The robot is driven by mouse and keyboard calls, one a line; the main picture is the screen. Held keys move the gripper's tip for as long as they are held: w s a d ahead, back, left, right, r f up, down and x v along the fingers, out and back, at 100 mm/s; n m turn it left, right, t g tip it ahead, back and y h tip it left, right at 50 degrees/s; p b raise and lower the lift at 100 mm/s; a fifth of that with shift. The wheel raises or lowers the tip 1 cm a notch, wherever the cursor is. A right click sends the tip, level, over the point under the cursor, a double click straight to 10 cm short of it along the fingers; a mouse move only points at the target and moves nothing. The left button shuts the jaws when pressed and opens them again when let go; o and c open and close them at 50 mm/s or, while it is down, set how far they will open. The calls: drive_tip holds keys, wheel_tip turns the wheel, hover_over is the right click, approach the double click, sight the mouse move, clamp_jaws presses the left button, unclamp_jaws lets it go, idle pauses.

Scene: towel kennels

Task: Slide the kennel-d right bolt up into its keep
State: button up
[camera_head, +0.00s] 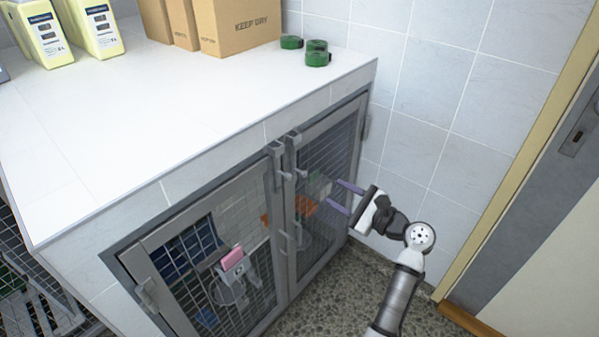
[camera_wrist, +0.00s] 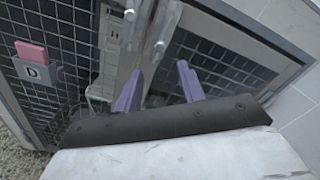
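Kennel D has a mesh door; its "D" sign (camera_wrist: 37,72) hangs under a pink block in the wrist view. In the head view the left mesh door (camera_head: 160,238) meets the right mesh door (camera_head: 345,125). Upright metal bolts stand by the seam at the top, one on the left (camera_head: 279,165) and one on the right (camera_head: 294,152). In the wrist view two round knobs (camera_wrist: 160,46) show just ahead of my fingers. I cannot tell how far either bolt is raised. My gripper (camera_head: 334,193) is open and empty before the right door, its purple fingers (camera_wrist: 158,68) apart.
The white tiled counter (camera_head: 150,120) overhangs the doors, with cardboard boxes (camera_head: 238,25), green rolls (camera_head: 317,55) and yellow containers (camera_head: 95,25) on it. A tiled wall (camera_head: 440,100) and a door frame stand to the right. Speckled floor (camera_head: 335,295) is clear below.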

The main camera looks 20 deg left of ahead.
sight(306, 175)
drive_tip(key=p+x, duration=0.2)
drive_tip(key=x, duration=1.1)
drive_tip(key=shift+a, duration=0.1)
clamp_jaws()
